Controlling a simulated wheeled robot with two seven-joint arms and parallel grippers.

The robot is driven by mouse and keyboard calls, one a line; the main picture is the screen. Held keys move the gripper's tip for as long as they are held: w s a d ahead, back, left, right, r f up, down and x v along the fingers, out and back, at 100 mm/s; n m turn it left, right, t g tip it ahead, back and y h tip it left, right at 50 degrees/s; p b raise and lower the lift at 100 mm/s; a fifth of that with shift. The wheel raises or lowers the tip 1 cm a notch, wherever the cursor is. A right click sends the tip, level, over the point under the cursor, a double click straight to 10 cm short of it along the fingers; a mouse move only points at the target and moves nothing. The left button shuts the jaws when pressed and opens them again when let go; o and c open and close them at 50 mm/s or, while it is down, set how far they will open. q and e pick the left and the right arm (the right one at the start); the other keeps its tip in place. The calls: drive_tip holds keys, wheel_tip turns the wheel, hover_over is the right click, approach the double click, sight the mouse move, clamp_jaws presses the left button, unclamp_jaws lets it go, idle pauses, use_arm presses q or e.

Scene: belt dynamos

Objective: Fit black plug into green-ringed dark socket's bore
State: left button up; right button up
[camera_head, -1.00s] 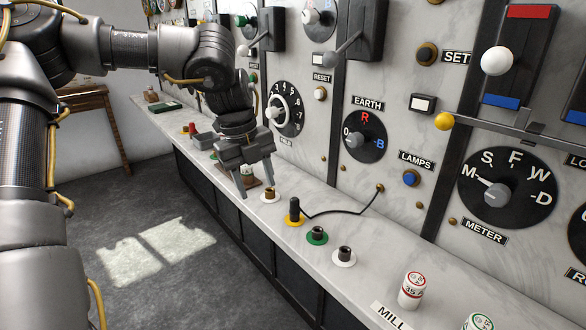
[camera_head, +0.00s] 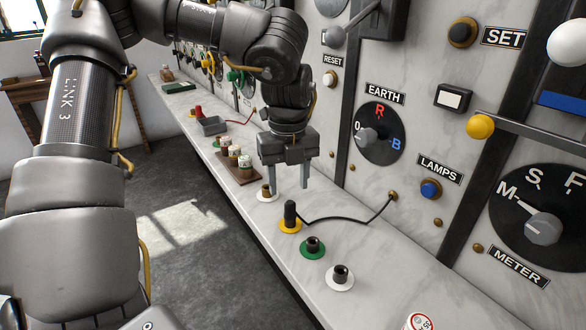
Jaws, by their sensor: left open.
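The black plug (camera_head: 290,212) stands upright in the yellow-ringed socket (camera_head: 290,227) on the marble ledge. Its black cord (camera_head: 350,218) runs right to a brass fitting on the panel. The green-ringed dark socket (camera_head: 312,246) is just nearer and to the right of it, with its bore empty. My left gripper (camera_head: 289,188) points down with its jaws open and empty. Its fingers are behind and above the plug, near the white-ringed brass socket (camera_head: 266,191), apart from the plug. My right gripper is not in view.
Another white-ringed dark socket (camera_head: 340,277) stands nearer on the ledge. The upright panel with dials, a yellow knob (camera_head: 480,126) and levers bounds the ledge on the right.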

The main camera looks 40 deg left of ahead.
sight(290, 202)
use_arm(q)
drive_tip(key=f, duration=0.8)
drive_tip(key=shift+w+f, duration=0.2)
drive_tip(key=shift+c, duration=0.3)
drive_tip(key=c, duration=1)
drive_tip(key=o, duration=0.7)
drive_tip(key=shift+r, duration=0.2)
drive_tip(key=shift+r, duration=0.45)
